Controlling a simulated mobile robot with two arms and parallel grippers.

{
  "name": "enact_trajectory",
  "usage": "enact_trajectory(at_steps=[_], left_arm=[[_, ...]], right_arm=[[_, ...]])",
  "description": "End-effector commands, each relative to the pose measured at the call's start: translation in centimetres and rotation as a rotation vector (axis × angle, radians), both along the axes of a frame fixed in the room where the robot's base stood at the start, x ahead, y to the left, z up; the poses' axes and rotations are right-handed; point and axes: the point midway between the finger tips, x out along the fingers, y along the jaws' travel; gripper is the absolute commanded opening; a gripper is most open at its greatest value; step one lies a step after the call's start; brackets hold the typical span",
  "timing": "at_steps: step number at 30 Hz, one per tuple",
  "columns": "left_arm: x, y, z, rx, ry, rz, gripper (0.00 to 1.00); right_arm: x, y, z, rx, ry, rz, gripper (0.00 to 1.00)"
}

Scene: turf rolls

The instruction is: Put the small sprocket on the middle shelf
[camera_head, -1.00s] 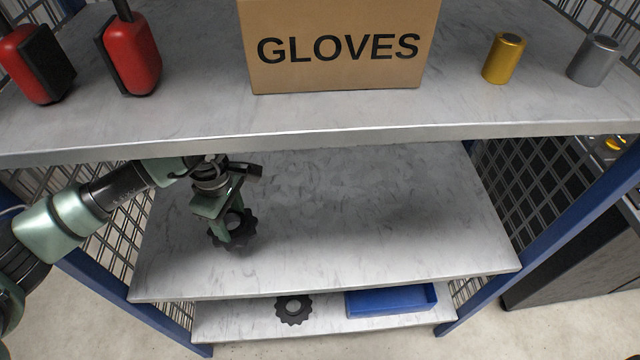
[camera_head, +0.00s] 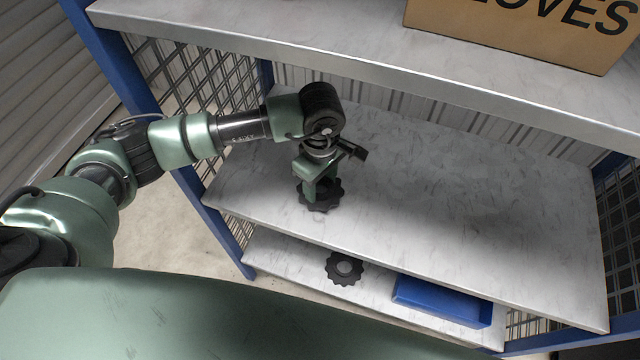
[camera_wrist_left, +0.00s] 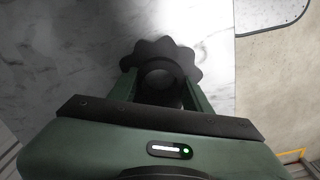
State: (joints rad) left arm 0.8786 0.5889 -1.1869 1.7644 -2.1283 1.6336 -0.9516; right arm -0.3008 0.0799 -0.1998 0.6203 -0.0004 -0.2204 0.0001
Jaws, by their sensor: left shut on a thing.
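My left gripper (camera_head: 320,190) is over the left part of the middle shelf (camera_head: 450,200), below the top shelf. It is shut on a dark, toothed sprocket (camera_head: 322,203), which is at or just above the shelf surface; I cannot tell whether it touches. In the left wrist view the sprocket (camera_wrist_left: 162,62) sits between the two green fingers, its toothed rim spreading past them over the pale marbled shelf (camera_wrist_left: 75,60). Another dark sprocket (camera_head: 344,268) lies on the lower shelf (camera_head: 290,262). My right gripper is out of view.
A blue tray (camera_head: 443,300) lies on the lower shelf, right of the sprocket there. The top shelf (camera_head: 330,62) overhangs my left arm and carries a cardboard gloves box (camera_head: 520,30). A blue post (camera_head: 215,225) stands at the left. The middle shelf is clear to the right.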

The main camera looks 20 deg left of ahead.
Motion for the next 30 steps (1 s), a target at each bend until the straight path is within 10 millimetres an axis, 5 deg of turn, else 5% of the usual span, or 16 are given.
enact_trajectory(at_steps=[13, 14, 16, 30], left_arm=[[0.0, -0.1, -0.9, 0.000, -0.003, -0.001, 0.00], [-0.1, 0.0, -0.9, 0.000, -0.001, -0.001, 0.51], [-0.1, 0.0, -0.8, 0.000, -0.001, -0.001, 0.70], [0.1, 0.0, 0.6, 0.000, -0.003, 0.001, 0.70]], right_arm=[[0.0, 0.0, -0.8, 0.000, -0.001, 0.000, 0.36], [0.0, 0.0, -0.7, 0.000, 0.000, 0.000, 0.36], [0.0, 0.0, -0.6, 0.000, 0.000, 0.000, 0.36], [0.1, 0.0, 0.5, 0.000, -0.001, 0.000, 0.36]])
